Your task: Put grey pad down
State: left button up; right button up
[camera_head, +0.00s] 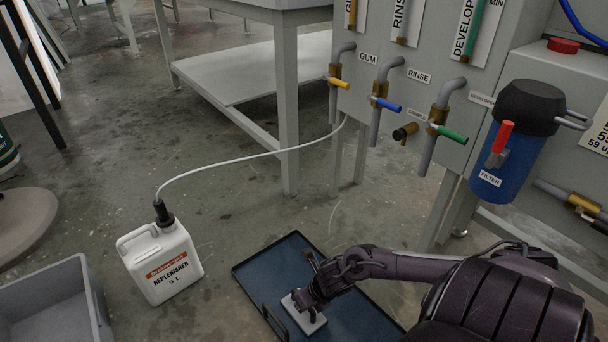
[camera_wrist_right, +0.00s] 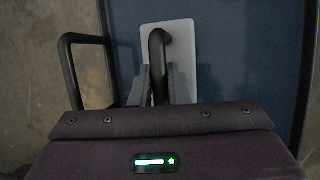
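The grey pad (camera_head: 294,310) is a flat light plate with a black bar handle. It lies flat over the left part of the dark blue tray (camera_head: 290,250); I cannot tell whether it touches the tray floor. In the right wrist view the pad (camera_wrist_right: 182,50) shows beneath the handle, with the blue tray floor around it. My right gripper (camera_wrist_right: 159,84) has its two fingers closed on either side of the black handle. In the head view my right gripper (camera_head: 312,302) is directly above the pad. My left gripper is not in view.
The tray's black side handle (camera_wrist_right: 85,40) is close beside my right gripper. A white replenisher canister (camera_head: 164,262) with a hose stands left of the tray, near a grey bin (camera_head: 50,300). The processor panel with coloured valves (camera_head: 385,104) and blue filter (camera_head: 512,150) rises behind.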

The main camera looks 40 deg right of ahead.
jog(key=o, duration=0.4)
